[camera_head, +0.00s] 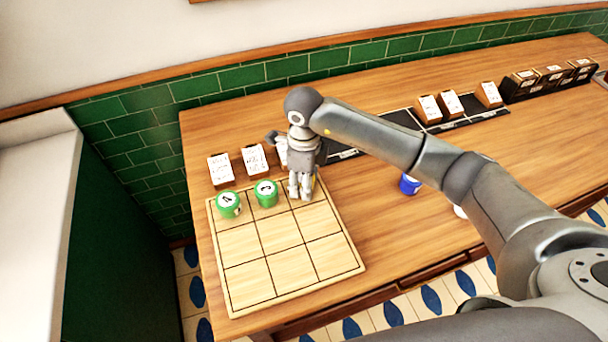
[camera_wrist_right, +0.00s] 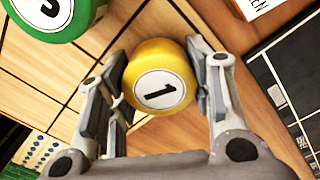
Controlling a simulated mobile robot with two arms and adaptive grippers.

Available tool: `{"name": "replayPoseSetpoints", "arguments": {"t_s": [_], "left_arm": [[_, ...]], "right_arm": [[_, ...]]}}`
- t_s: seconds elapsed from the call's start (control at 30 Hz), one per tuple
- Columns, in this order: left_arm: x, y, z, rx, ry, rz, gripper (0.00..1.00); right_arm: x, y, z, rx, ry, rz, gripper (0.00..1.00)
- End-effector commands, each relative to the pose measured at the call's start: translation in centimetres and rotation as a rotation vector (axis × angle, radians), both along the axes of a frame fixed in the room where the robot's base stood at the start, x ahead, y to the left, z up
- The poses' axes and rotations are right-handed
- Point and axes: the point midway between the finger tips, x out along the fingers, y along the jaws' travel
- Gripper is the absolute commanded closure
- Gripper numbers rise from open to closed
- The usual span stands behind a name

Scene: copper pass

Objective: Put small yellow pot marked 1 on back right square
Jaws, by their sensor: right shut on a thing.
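The small yellow pot (camera_wrist_right: 158,85), marked 1 on its white top, is between the fingers of my right gripper (camera_head: 301,196), which is shut on it. In the head view the gripper points down over the back right square of the wooden grid board (camera_head: 245,292) and almost fully hides the pot. I cannot tell whether the pot touches the board. A green pot (camera_head: 229,204) stands on the back left square. Another green pot (camera_head: 266,193) stands on the back middle square; a green pot also shows at the wrist view's upper left (camera_wrist_right: 55,15). My left gripper is out of view.
White cards on wooden stands (camera_head: 219,168) line the board's back edge. A blue pot (camera_head: 410,185) stands right of the board, partly behind my arm. A black tray (camera_head: 400,119) and dark boxes (camera_head: 525,85) lie farther right. The board's middle and front rows are bare.

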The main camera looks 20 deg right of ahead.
Motion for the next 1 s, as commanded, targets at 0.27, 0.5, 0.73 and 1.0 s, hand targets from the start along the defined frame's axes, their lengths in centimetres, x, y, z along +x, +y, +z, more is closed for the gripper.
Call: {"name": "replayPoseSetpoints", "arguments": {"t_s": [0.27,0.5,0.73,1.0], "left_arm": [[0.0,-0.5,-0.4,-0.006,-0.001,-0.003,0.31],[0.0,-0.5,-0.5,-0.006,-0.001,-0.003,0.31],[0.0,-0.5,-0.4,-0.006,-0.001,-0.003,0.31],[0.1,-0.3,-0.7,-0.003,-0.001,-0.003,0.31]], "right_arm": [[0.0,0.0,-0.3,0.000,-0.001,0.000,0.80],[0.0,0.0,-0.3,0.000,0.000,-0.001,0.31],[0.0,0.0,-0.3,0.000,0.000,-0.001,0.31],[0.2,0.0,1.0,0.001,-0.004,-0.001,0.31]]}}
